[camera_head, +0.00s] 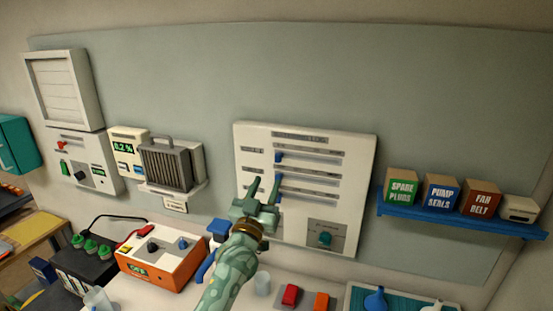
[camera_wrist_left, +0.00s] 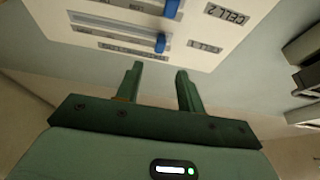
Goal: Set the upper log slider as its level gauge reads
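A white log panel (camera_head: 357,165) hangs on the wall in the middle of the head view, with several horizontal slider tracks. The upper slider's blue knob (camera_head: 278,157) sits near the left end of its track; in the left wrist view, which shows the panel upside down, this knob (camera_wrist_left: 161,43) is beside the "CELL 1" label. Another blue knob (camera_wrist_left: 172,8) is by "CELL 2". My left gripper (camera_head: 264,184) is open and empty in front of the panel, below the upper knob in the head view. In the wrist view its fingertips (camera_wrist_left: 160,69) are apart from the knob. I cannot identify the level gauge.
A blue shelf (camera_head: 455,220) with boxes is at right. A grey finned unit (camera_head: 167,164) and a meter reading 0.2 % (camera_head: 124,147) are at left. An orange box (camera_head: 160,263) stands on the bench.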

